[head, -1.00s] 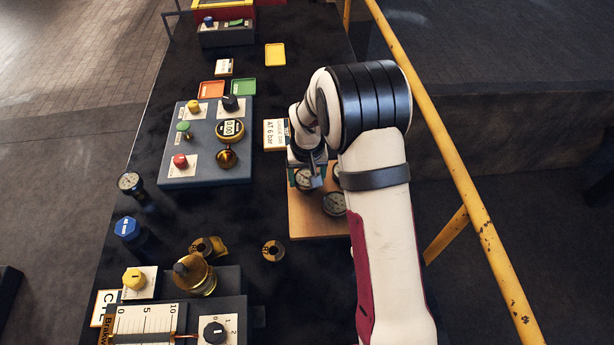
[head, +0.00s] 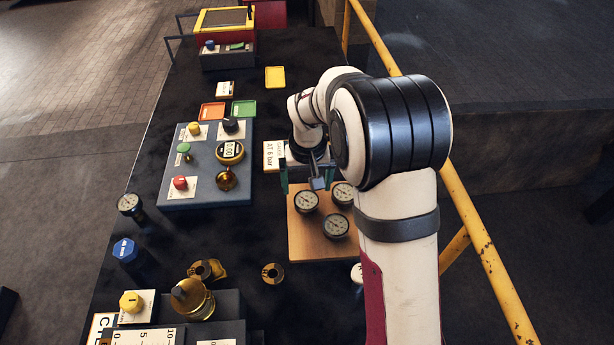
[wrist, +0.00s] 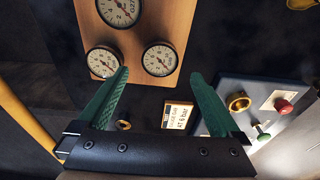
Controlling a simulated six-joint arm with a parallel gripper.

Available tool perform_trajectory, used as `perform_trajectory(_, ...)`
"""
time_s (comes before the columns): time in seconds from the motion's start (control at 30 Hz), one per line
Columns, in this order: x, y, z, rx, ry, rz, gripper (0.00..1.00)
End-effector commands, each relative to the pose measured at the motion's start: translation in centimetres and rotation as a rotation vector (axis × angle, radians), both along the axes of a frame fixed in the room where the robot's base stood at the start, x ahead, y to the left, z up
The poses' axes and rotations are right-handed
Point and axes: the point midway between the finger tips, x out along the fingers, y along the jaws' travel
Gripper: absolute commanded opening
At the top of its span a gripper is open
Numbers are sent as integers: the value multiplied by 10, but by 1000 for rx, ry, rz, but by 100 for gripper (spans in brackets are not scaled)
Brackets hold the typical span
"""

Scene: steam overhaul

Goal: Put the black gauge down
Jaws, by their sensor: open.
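Three round white-faced gauges with dark rims stand on a wooden board (head: 309,247): the left gauge (head: 306,201), the right gauge (head: 343,193) and the near gauge (head: 337,226). They look alike, so I cannot tell by colour which is the black gauge. My gripper (head: 308,180) is open and empty, with its green fingers apart at the far end of the board, close to the left gauge. The wrist view shows the left gauge (wrist: 159,59) just beyond the gap between my fingers (wrist: 158,77). The right gauge (wrist: 103,61) is beside one fingertip.
A sign (head: 272,155) lies left of my gripper. A blue-grey panel (head: 206,190) with knobs and a brass gauge stands further left. Another dark gauge (head: 129,203) stands at the table's left side. A yellow rail (head: 455,190) runs along the right.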

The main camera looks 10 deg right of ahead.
Motion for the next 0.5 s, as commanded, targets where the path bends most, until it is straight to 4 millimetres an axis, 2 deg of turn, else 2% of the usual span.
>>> perform_trajectory(0.03, -1, 0, 13, 0, -4, 1, 100)
perform_trajectory(0.13, -3, 0, 32, 1, -2, 0, 100)
perform_trajectory(0.2, -5, 0, 41, 0, -2, 1, 100)
perform_trajectory(0.37, -7, 0, 47, 0, 1, -1, 100)
perform_trajectory(0.47, -34, -6, 67, 16, 11, -48, 100)
perform_trajectory(0.5, -58, -10, 81, 30, 23, -87, 100)
